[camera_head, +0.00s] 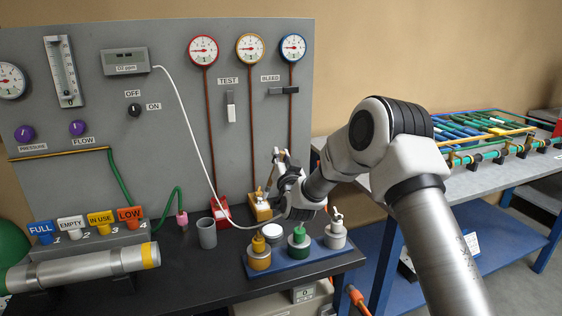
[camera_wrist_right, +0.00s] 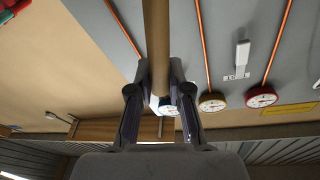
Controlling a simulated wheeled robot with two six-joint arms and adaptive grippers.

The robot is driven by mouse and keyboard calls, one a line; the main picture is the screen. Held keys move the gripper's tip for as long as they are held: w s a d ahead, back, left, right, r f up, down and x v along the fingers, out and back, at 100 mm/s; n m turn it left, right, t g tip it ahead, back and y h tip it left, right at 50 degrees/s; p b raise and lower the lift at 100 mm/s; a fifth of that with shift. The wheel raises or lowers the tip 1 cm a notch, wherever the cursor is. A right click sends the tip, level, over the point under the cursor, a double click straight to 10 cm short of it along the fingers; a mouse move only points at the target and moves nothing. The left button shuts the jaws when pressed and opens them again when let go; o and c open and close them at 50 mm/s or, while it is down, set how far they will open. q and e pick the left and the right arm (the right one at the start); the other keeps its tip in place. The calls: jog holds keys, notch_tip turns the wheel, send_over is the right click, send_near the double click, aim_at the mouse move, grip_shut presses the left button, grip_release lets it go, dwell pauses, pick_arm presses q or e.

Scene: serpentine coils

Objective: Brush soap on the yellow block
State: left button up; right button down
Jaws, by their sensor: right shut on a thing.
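The yellow block (camera_head: 261,212) sits on the black bench at the foot of the panel, below the yellow gauge's pipe. A small pale fitting or brush tip shows on its top; I cannot tell which. My right gripper (camera_head: 278,165) is just above and to the right of the block. In the right wrist view, the right gripper (camera_wrist_right: 160,105) is shut on a tan handle (camera_wrist_right: 157,40), apparently a brush. Its bristle end is not clear, so contact with the block cannot be told. My left gripper is not in view.
A red block (camera_head: 221,214) and a grey cup (camera_head: 207,233) stand left of the yellow block. A white round container (camera_head: 272,232) stands behind the tray. A metal cylinder (camera_head: 85,268) lies at left.

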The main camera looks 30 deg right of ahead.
jog(key=shift+r+p, duration=0.3)
jog(key=shift+r, duration=0.7)
